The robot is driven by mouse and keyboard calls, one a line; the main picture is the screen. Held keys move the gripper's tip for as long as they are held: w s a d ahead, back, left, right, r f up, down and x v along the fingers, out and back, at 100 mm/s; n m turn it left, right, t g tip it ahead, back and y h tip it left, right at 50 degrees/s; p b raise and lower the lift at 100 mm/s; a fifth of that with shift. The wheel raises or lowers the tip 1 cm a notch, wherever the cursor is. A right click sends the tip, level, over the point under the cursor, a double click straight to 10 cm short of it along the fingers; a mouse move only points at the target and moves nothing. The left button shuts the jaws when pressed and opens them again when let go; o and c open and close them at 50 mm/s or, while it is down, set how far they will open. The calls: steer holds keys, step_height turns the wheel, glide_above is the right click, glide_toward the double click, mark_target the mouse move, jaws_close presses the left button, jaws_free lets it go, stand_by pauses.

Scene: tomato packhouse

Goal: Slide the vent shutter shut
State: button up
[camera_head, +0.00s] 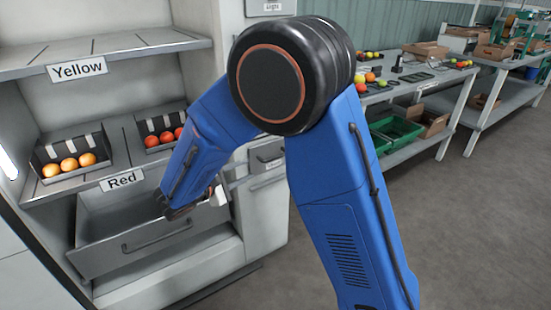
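A small panel with a dark handle and a label too small to read (267,157) is on the right part of the cabinet front. It looks like the vent shutter, but my arm hides its left side, so I cannot tell how far open it is. My gripper (212,197) is low in front of the open drawer, left of and below that panel. It is small and partly hidden by my blue arm. Whether its fingers are open or shut does not show, and I see nothing clearly held.
An open drawer (150,252) juts out under the shelf labelled "Red" (121,180). Boxes of orange (36,160) and red fruit stand on that shelf. The "Yellow" shelf (150,42) is above. Worktables (440,88) with green crates (397,130) stand right; the floor between is clear.

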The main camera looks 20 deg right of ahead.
mark_target(270, 160)
steer(key=x, duration=1.6)
steer(key=shift+c, duration=0.7)
jaws_close()
